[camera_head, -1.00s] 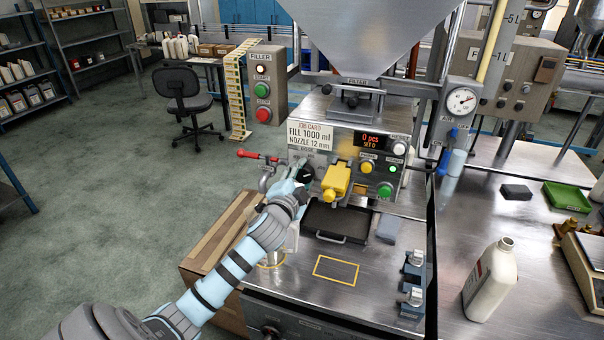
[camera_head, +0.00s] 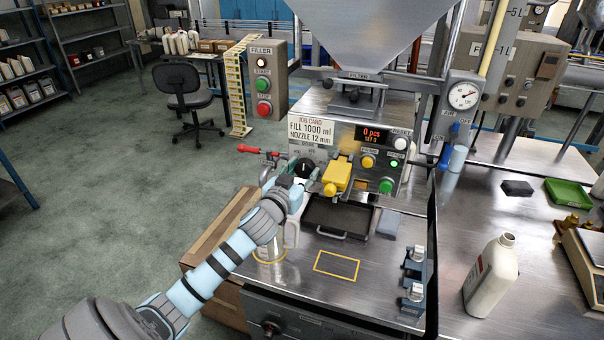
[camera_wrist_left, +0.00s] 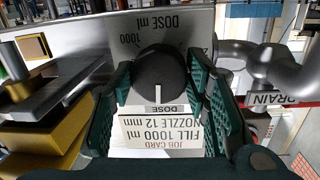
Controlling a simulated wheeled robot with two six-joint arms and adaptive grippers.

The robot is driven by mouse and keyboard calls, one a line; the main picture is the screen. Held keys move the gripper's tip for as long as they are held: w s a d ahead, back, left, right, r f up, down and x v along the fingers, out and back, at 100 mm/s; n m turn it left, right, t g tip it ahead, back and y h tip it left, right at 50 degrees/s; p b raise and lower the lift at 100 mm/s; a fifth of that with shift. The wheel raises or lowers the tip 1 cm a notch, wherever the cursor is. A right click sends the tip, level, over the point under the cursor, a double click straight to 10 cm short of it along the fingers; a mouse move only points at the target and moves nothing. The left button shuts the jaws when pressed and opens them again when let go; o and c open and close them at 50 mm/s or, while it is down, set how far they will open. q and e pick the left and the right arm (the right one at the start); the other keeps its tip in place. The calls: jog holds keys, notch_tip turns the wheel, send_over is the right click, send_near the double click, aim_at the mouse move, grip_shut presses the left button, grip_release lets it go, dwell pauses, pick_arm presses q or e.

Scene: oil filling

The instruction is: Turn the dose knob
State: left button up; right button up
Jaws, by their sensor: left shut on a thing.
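The dose knob (camera_head: 305,168) is round and black, on the filler's front panel below the job card. In the left wrist view the knob (camera_wrist_left: 160,72) shows a white pointer mark toward the bottom of the picture, at the DOSE label. The panel text is upside down there. My left gripper (camera_head: 303,180) is at the knob, and in the wrist view its green ribbed fingers (camera_wrist_left: 163,82) stand on either side of it, shut on it. The exact finger contact is partly hidden. My right gripper is not in view.
A yellow nozzle block (camera_head: 337,175) sits right of the knob, and a red-handled drain valve (camera_head: 258,151) to its left. A white bottle (camera_head: 491,277) stands on the bench at right.

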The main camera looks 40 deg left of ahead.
pick_arm(q)
jog(key=n, duration=0.1)
jog(key=n+b, duration=0.1)
jog(key=n, duration=0.1)
jog(key=shift+f, duration=0.25)
jog(key=n+b, duration=0.2)
jog(key=n, duration=0.1)
jog(key=shift+n+t, duration=0.3)
jog(key=shift+n, duration=0.1)
jog(key=n+b, duration=0.3)
jog(key=n, duration=0.1)
jog(key=shift+f+n, duration=0.1)
jog(key=shift+n, duration=0.2)
jog(key=shift+n+t+b, duration=0.4)
jog(key=shift+n+b, duration=0.8)
jog(key=shift+n, duration=0.7)
jog(key=shift+r, duration=0.2)
jog(key=o, duration=1.1)
jog(key=shift+o, duration=0.2)
